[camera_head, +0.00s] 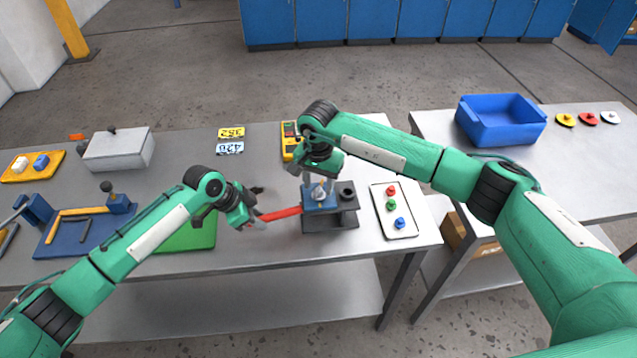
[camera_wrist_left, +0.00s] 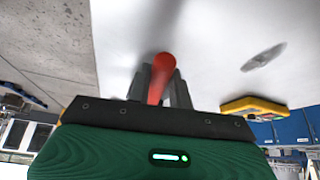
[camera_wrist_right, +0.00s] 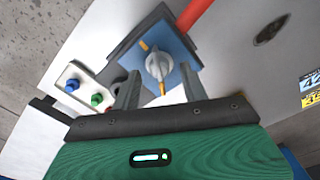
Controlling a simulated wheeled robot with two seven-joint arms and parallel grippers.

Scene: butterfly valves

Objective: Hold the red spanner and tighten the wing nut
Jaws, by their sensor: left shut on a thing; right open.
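The red spanner (camera_head: 280,214) lies level between my left gripper and the grey valve block. My left gripper (camera_head: 258,222) is shut on its handle, and the handle also shows between the fingers in the left wrist view (camera_wrist_left: 160,78). The spanner's far end meets the blue plate (camera_head: 318,203) on the block. The grey wing nut (camera_head: 319,192) sits on this plate; in the right wrist view the nut (camera_wrist_right: 158,66) has orange marks on both sides. My right gripper (camera_wrist_right: 160,95) is open above the nut, its fingers on either side. I cannot tell whether they touch it.
A white tray (camera_head: 378,208) with red, green and blue knobs lies right of the block. A yellow case (camera_head: 289,150) stands behind. A green mat (camera_head: 190,238), grey box (camera_head: 118,150) and blue vise board are left. A blue bin (camera_head: 500,120) is on the right table.

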